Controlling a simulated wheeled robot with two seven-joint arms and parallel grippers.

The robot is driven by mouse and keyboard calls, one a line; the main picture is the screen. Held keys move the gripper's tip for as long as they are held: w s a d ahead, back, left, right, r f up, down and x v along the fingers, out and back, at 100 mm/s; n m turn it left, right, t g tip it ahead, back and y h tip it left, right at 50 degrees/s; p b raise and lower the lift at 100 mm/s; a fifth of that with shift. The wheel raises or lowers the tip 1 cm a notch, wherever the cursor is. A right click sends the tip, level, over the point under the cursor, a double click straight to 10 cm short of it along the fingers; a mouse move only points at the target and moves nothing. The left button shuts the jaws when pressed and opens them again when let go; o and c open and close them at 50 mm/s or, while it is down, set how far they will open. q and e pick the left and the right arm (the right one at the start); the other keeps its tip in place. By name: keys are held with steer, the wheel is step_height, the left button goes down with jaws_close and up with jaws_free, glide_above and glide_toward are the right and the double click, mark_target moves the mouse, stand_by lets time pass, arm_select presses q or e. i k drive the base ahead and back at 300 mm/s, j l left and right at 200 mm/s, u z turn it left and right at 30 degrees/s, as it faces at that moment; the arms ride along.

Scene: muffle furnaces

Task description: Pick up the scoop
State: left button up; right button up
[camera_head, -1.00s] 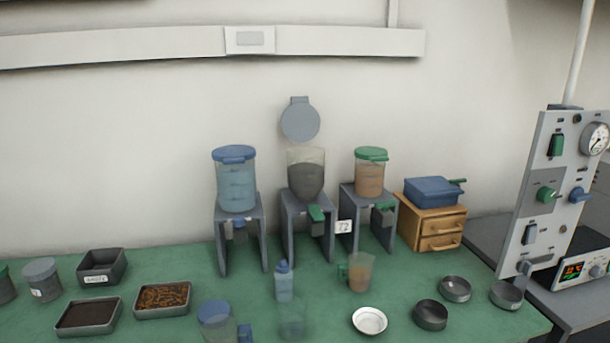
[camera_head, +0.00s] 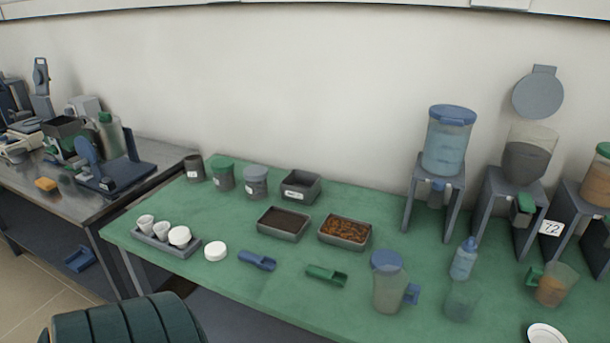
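Two scoops lie on the green table in the head view. The blue scoop (camera_head: 257,260) lies near the front edge, right of a white round lid. The green scoop (camera_head: 327,275) lies to its right, in front of the tray of brown pellets. Both lie flat and nothing covers them. Neither of my grippers shows in this view.
Behind the scoops stand a dark-filled tray (camera_head: 284,222) and a pellet tray (camera_head: 345,232). A blue-lidded jug (camera_head: 389,283) stands right of the green scoop. A crucible tray (camera_head: 166,239) and the white lid (camera_head: 215,251) are at left. A dark green ribbed seat (camera_head: 125,322) is in front.

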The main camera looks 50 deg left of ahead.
mark_target(334, 277)
steer(key=u, duration=1.45)
